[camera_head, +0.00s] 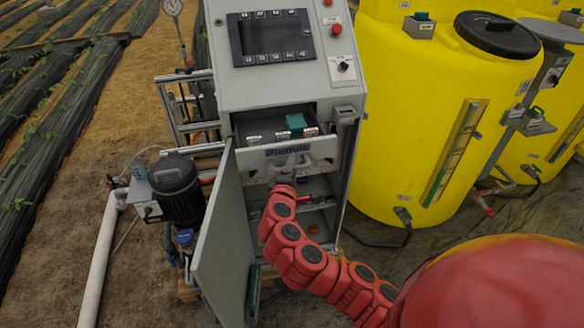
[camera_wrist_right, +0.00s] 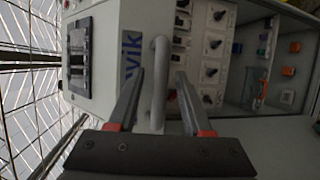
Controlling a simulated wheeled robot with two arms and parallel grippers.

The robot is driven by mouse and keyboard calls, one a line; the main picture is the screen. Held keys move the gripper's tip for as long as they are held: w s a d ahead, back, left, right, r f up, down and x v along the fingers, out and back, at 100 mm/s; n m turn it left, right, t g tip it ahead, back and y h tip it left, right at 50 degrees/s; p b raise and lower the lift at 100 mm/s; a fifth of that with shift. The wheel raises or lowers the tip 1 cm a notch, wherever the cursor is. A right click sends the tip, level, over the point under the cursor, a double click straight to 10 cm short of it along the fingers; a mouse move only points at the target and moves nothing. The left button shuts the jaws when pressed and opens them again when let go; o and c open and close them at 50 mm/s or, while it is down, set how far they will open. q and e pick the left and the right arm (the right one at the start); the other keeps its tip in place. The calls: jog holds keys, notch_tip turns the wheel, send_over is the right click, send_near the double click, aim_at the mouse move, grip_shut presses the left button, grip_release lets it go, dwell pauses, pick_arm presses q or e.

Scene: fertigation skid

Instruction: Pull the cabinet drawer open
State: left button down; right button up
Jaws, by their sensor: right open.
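The grey cabinet (camera_head: 280,84) stands in the middle of the head view. Its drawer (camera_head: 325,149) sits below the control panel and is at least partly out, with its inside visible from above. The drawer's bar handle (camera_wrist_right: 159,85) shows in the right wrist view. My right gripper (camera_wrist_right: 160,73) is open, with one finger on each side of the handle. A gap shows beside the handle, and I cannot tell whether either finger touches it. In the head view my red right arm covers part of the handle area. My left gripper is not in view.
The cabinet door (camera_head: 226,245) below the drawer hangs open to the left. Shelves with small items show inside. A green item (camera_head: 296,122) lies in the drawer. A dark motor (camera_head: 177,190) stands left, and a yellow tank (camera_head: 430,120) stands close on the right.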

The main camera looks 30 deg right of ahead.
jog(key=shift+s, duration=0.1)
jog(key=p+v, duration=0.6)
jog(key=v, duration=1.1)
jog(key=shift+s, duration=0.1)
